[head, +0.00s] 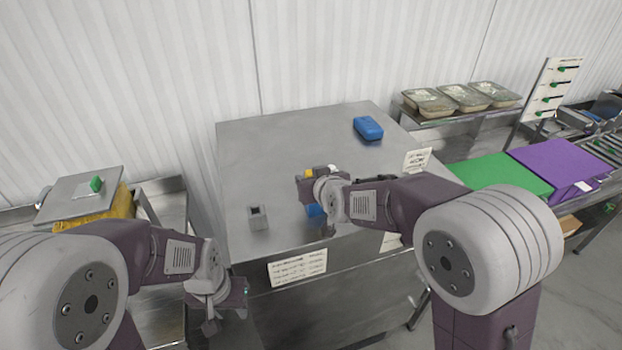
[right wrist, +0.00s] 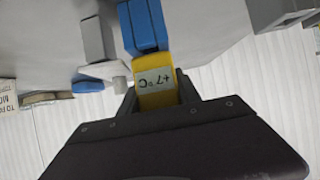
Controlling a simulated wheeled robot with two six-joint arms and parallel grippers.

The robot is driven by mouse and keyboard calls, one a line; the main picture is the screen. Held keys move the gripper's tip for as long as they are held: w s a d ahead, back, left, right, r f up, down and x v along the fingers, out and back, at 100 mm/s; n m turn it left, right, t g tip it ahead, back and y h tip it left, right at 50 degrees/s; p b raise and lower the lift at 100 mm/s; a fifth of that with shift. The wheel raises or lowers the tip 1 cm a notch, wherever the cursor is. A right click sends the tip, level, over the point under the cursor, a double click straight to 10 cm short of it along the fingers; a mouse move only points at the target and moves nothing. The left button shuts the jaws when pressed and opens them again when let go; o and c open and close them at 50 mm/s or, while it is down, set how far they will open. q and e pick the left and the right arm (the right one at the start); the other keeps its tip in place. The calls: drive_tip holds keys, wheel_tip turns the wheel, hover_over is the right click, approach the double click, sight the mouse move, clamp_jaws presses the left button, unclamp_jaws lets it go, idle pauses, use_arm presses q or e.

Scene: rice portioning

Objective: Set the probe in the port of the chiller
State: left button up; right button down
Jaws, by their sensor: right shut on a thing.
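A large steel cabinet (head: 290,145), which looks like the chiller, stands in the middle of the head view. A small square steel block with a dark opening (head: 259,217), which looks like the port, is on its top near the front left. My right gripper (head: 312,186) is over the cabinet top, right of the port and apart from it. It is shut on the yellow probe, whose display reads +7°C in the right wrist view (right wrist: 157,86). A blue piece (right wrist: 143,25) adjoins the probe; I cannot tell if they are joined. My left gripper (head: 226,308) is open and empty before the cabinet's front left.
A blue block (head: 368,128) lies at the back right of the cabinet top. A lidded container (head: 80,195) stands at left. Filled trays (head: 465,97), a green mat (head: 498,175) and a purple mat (head: 552,163) are at right. The cabinet top's back left is clear.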

drive_tip(key=shift+f, duration=0.3)
idle(0.5)
drive_tip(key=shift+c, duration=1.4)
unclamp_jaws()
drive_tip(key=shift+r, duration=0.1)
wheel_tip(320, 180, up, 2)
drive_tip(key=shift+r+p, duration=0.1)
drive_tip(key=shift+p, duration=0.8)
wheel_tip(320, 180, up, 6)
drive_tip(key=p, duration=0.5)
